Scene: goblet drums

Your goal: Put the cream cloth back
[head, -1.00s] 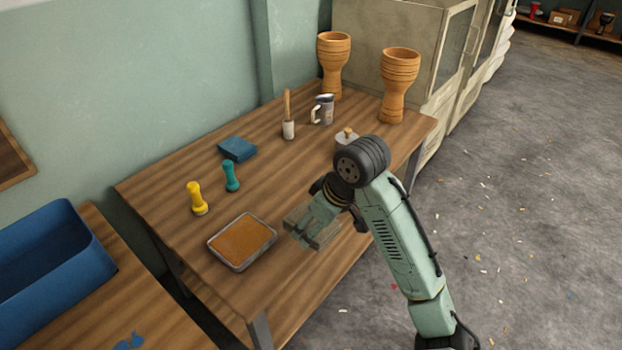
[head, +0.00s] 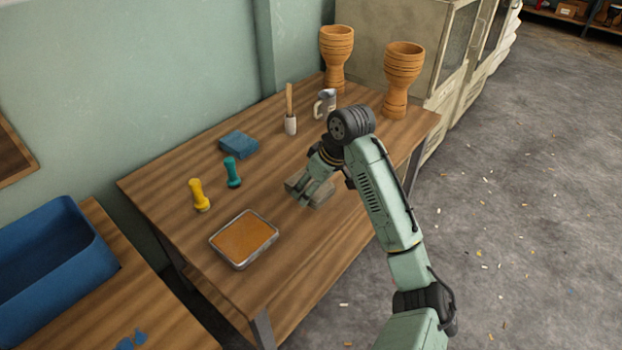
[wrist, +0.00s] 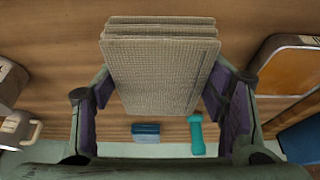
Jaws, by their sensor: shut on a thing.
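The cream cloth (head: 322,194) is a folded, layered grey-beige pad over the right part of the wooden workbench. It fills the middle of the wrist view (wrist: 160,70), its weave and stacked folds showing. My gripper (head: 311,191) is shut on it, with one finger on each side in the wrist view (wrist: 160,100). My wrist and fingers hide part of the cloth in the head view. I cannot tell whether its underside touches the bench.
On the bench (head: 165,182) stand a metal tray of orange material (head: 244,238), yellow (head: 199,195) and teal (head: 232,172) dumbbell-shaped pieces, a blue folded cloth (head: 239,144), a brush (head: 290,115), a mug (head: 325,103) and two goblet drums (head: 403,75). The bench's front middle is clear.

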